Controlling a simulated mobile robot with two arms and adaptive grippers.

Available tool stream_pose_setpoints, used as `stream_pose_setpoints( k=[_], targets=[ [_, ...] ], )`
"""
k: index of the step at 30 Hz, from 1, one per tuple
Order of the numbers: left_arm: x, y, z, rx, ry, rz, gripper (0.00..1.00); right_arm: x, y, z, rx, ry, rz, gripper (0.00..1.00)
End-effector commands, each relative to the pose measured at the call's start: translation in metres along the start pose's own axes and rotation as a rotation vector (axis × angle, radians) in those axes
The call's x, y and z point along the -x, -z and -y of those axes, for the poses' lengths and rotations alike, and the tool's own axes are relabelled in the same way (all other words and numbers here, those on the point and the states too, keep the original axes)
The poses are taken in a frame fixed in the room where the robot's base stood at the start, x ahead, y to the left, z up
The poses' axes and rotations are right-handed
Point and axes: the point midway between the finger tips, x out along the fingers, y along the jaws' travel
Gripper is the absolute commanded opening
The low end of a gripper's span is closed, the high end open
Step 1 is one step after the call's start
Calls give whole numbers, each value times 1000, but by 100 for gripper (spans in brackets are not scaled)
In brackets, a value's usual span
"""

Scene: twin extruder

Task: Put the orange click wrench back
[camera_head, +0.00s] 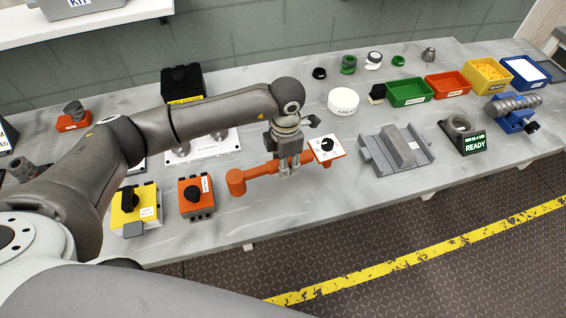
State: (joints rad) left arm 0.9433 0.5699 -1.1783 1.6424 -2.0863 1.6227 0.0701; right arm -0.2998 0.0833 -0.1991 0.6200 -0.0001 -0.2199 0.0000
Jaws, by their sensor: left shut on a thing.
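The orange click wrench (262,172) is in my left gripper (289,173), which is shut on its shaft. Its thick round end points left, over the worktop's front part, and its other end runs behind the fingers. The gripper points down. I cannot tell whether the wrench touches the worktop. Just right of the fingers is an orange-edged white plate with a black knob (326,148); the wrench's right end meets or overlaps it in the picture. My right gripper is not in view.
An orange switch box (196,197) and a yellow one (137,208) stand left of the wrench. A grey slotted block (397,150) and a READY display unit (463,137) stand right. Green (408,92) and red bins stand behind. The front right worktop strip is narrow and clear.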

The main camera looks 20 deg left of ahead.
Motion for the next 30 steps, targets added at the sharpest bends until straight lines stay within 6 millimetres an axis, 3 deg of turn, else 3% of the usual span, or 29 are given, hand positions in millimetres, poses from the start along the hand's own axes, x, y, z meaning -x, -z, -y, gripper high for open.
stream_pose_setpoints(
  k=[10, 15, 29, 30],
  targets=[
    [-21, -1, -18, 1, 2, -2, 0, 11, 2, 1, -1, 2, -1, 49],
    [-40, -2, -16, -1, 2, -1, 0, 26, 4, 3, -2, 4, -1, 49],
    [-51, -2, -17, -1, 0, 1, 0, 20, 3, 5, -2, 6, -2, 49],
    [-50, -1, -17, -1, 0, 0, 32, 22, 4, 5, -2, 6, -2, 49]
  ],
)
